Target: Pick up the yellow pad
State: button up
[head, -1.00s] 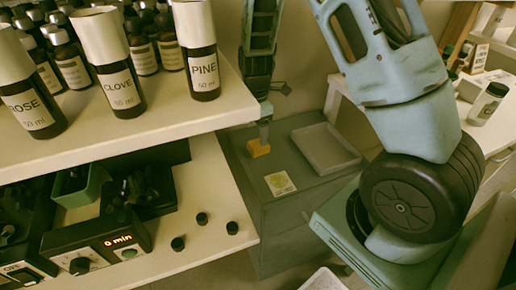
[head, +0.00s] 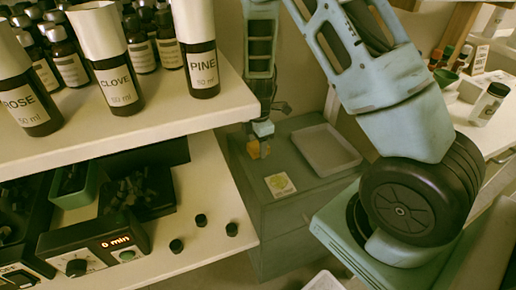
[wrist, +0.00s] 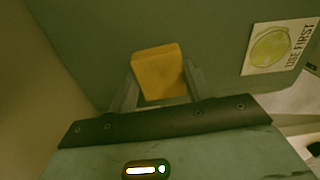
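The yellow pad (wrist: 158,70) is a small block between the two fingers of my gripper (wrist: 162,90) in the wrist view. The fingers lie against its left and right sides, so my gripper is shut on it. In the head view the pad (head: 253,150) shows just under my gripper (head: 260,146), over the back left part of the grey-green cabinet top (head: 300,184). A finger hides part of it there. I cannot tell whether its lower edge is clear of the cabinet top.
A grey tray (head: 352,163) and a "USE FIRST" card (head: 280,185) lie on the cabinet top; the card also shows in the wrist view (wrist: 275,47). A shelf (head: 140,118) with labelled bottles stands at left, close to my gripper. A wall is behind.

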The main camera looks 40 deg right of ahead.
aim_at(258, 145)
notch_tip(258, 145, up, 10)
jog(key=p, duration=0.1)
jog(key=shift+p, duration=0.3)
dwell(0.3)
